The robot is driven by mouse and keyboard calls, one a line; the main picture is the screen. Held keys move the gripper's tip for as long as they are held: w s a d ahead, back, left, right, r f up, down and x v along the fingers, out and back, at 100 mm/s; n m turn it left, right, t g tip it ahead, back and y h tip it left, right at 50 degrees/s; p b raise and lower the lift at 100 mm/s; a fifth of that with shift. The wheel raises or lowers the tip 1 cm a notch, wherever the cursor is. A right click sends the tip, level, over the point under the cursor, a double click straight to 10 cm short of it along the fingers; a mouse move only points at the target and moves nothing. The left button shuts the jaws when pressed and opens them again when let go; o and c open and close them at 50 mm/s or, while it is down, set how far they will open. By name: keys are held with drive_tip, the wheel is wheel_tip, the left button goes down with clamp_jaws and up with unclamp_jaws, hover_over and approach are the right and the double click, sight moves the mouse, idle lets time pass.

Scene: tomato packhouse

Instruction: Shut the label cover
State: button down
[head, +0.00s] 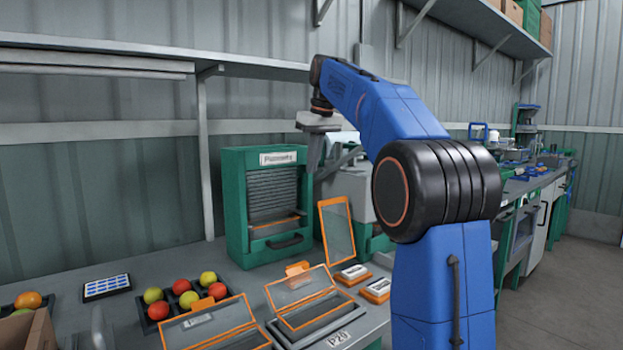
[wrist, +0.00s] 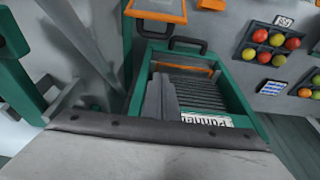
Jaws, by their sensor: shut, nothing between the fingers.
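Several clear covers with orange frames show in the head view. One panel (head: 337,231) stands upright beside the green cabinet. A middle cover (head: 297,287) is tilted up over its grey base, and a left cover (head: 208,322) lies at the front edge. I cannot tell which of these is the label cover. My gripper (head: 314,155) is shut and empty, fingers pointing down, raised in front of the cabinet's upper right side. In the wrist view the shut fingers (wrist: 160,98) show over the green cabinet (wrist: 250,100), apart from the orange-framed panel (wrist: 155,9) at the top edge.
The green cabinet (head: 237,190) has grey slats, a black handle and a name plate. Trays of tomatoes (head: 180,297), a blue-and-white label sheet (head: 107,287) and two small orange-and-white blocks (head: 352,273) lie on the bench. A shelf (head: 130,50) runs above.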

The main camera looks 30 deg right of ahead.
wheel_tip(320, 180, down, 9)
drive_tip(key=s, duration=0.1)
drive_tip(key=shift+s, duration=0.25)
idle(0.3)
drive_tip(key=shift+d+r, duration=0.15)
